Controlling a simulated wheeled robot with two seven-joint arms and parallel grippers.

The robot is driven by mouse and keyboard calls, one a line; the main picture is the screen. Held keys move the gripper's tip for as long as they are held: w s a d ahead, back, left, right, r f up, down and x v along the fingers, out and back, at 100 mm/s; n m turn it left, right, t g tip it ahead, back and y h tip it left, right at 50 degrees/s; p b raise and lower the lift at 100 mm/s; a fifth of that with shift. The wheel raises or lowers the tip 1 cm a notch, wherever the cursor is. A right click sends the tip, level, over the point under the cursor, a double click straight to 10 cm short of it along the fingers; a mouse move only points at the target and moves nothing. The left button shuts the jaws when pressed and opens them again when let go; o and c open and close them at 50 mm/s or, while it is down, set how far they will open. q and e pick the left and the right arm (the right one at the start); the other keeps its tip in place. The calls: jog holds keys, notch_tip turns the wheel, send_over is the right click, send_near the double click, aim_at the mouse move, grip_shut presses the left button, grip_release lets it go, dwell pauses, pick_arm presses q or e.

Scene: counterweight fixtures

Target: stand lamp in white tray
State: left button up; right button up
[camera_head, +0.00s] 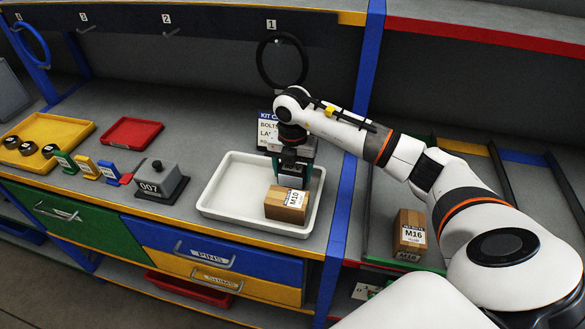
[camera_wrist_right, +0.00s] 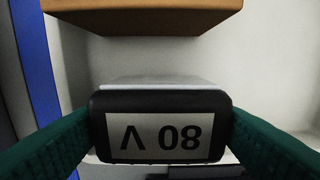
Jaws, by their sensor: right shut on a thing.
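The white tray (camera_head: 212,197) lies on the grey bench. My right gripper (camera_head: 292,172) points down over the back right part of the tray, behind a cardboard box labelled M10 (camera_head: 284,212). In the right wrist view it is shut on a black-edged thing with a pale label reading 80 V upside down, which I take to be the lamp (camera_wrist_right: 160,137). Its green fingers press the two sides. Whether the lamp touches the tray floor cannot be told. My left gripper is not in view.
The M10 box stands in the tray's front right and shows close to the lamp in the wrist view (camera_wrist_right: 140,15). A grey 007 block (camera_head: 150,188) stands left of the tray. A blue post (camera_head: 345,205) rises at the right. The tray's left half is clear.

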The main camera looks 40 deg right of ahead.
aim_at(292, 168)
jog(key=o, duration=0.7)
jog(key=shift+f, duration=0.15)
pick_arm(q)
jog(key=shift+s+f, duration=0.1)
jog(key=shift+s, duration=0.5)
pick_arm(e)
jog(key=o, duration=0.4)
jog(key=shift+o, duration=0.2)
jog(key=shift+r, duration=0.2)
pick_arm(q)
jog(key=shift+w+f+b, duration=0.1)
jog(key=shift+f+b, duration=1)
jog(key=shift+b, duration=0.05)
pick_arm(e)
notch_tip(292, 168, up, 12)
